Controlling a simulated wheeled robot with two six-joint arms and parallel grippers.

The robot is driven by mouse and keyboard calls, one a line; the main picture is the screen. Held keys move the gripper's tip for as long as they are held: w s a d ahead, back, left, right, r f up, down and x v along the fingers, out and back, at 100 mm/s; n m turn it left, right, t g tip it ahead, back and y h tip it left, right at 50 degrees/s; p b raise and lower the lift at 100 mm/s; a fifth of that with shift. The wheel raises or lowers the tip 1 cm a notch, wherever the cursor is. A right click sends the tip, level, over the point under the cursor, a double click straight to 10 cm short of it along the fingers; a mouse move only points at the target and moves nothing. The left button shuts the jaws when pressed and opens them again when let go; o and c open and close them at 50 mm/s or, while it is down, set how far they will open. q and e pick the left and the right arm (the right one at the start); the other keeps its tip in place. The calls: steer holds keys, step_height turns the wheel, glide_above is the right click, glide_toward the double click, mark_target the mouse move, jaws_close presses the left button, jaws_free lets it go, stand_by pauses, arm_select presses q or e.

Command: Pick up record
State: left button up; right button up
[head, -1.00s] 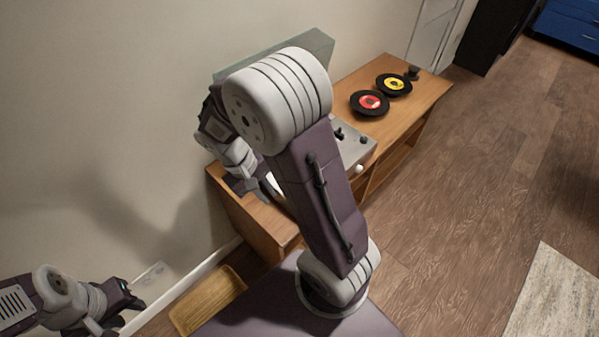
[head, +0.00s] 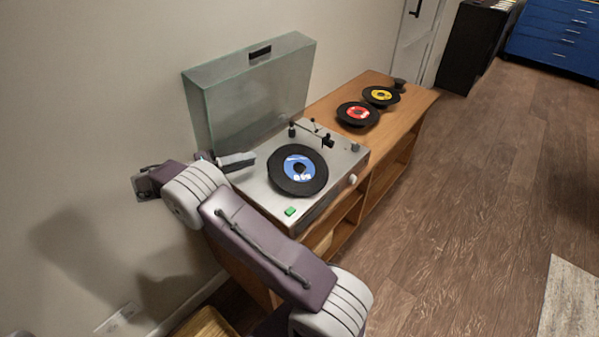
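A black record with a blue label (head: 298,170) lies flat on the turntable (head: 256,190), whose clear lid (head: 250,90) stands open. A record with a red label (head: 358,113) and one with a yellow label (head: 381,96) lie on the wooden cabinet behind the turntable. My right gripper (head: 236,160) shows only in part, near the turntable's left corner, left of the blue-label record and apart from it. My own arm hides much of it, so its opening cannot be made out. My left gripper is out of view.
The wooden cabinet (head: 418,97) runs along the wall, with open shelves in its front. The tonearm (head: 318,133) is at the turntable's back, beyond the blue-label record. A small dark object (head: 399,84) stands at the cabinet's far end.

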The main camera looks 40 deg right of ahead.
mark_target(279, 151)
steer(key=b+x, duration=0.1)
steer(key=x, duration=0.9)
steer(key=shift+d+f, duration=0.25)
steer(key=shift+d, duration=0.15)
jaws_close()
steer(key=shift+r, duration=0.15)
stand_by(0.9)
steer(key=shift+w+r, duration=0.1)
steer(key=shift+r, duration=0.2)
steer(key=r, duration=0.3)
steer(key=d+r+p, duration=0.1)
steer(key=shift+s+r, duration=0.15)
steer(key=shift+s, duration=0.15)
steer(key=s+d+r+p, duration=0.1)
steer(key=s+d+r, duration=0.3)
steer(key=d, duration=0.5)
steer(key=shift+s+d+r, duration=0.25)
steer(key=shift+r, duration=0.7)
